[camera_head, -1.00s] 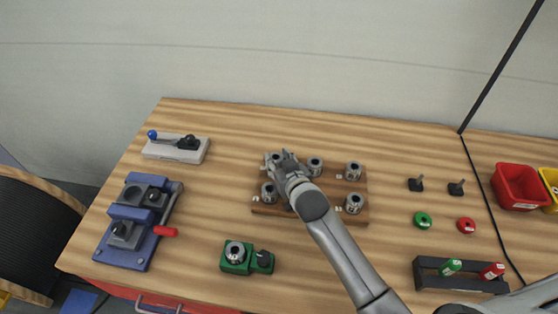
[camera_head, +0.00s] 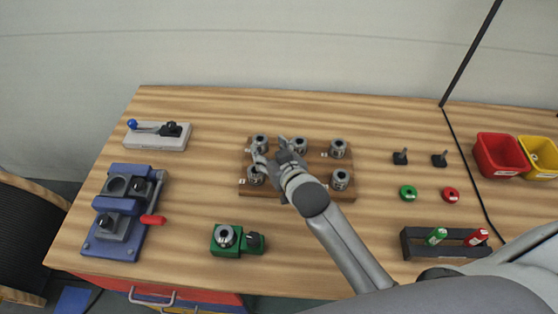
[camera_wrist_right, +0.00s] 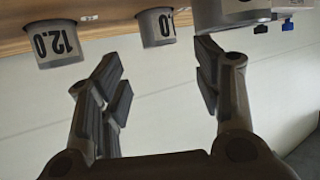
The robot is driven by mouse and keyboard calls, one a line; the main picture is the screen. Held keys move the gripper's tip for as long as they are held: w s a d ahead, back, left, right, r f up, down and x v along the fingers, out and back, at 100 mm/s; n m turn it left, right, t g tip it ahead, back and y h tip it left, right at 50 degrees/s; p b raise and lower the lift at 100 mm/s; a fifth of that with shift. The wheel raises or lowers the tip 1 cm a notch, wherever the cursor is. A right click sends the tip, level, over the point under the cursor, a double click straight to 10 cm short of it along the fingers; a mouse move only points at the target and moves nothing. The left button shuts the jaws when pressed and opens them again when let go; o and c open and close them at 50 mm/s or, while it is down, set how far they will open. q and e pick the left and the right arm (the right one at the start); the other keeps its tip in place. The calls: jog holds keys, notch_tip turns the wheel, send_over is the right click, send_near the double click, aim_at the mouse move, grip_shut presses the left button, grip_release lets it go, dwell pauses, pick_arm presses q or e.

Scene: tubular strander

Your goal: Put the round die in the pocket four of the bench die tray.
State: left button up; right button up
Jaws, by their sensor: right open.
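The bench die tray (camera_head: 318,190) is a wooden board at the middle of the bench. Round steel dies stand in it, including back left (camera_head: 260,142), back middle (camera_head: 300,145), back right (camera_head: 338,149), front left (camera_head: 255,176) and front right (camera_head: 340,180). The front middle spot is hidden by my right gripper (camera_head: 271,153). This gripper is open over the tray's left part. In the right wrist view its fingers (camera_wrist_right: 165,88) are apart with nothing between them. A die marked 12.0 (camera_wrist_right: 57,44) shows there beyond the fingers. Pocket numbers are unreadable. My left gripper is not visible.
A green holder (camera_head: 250,243) with a round die (camera_head: 227,237) stands in front of the tray. A blue fixture (camera_head: 115,237) with a red handle is at left. A dark rack (camera_head: 415,245) and red bin (camera_head: 498,155) are at right.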

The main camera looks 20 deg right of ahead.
jog(key=v, duration=0.6)
jog(key=shift+s+r+b, duration=0.15)
jog(key=shift+s+b, duration=0.1)
jog(key=shift+b, duration=0.1)
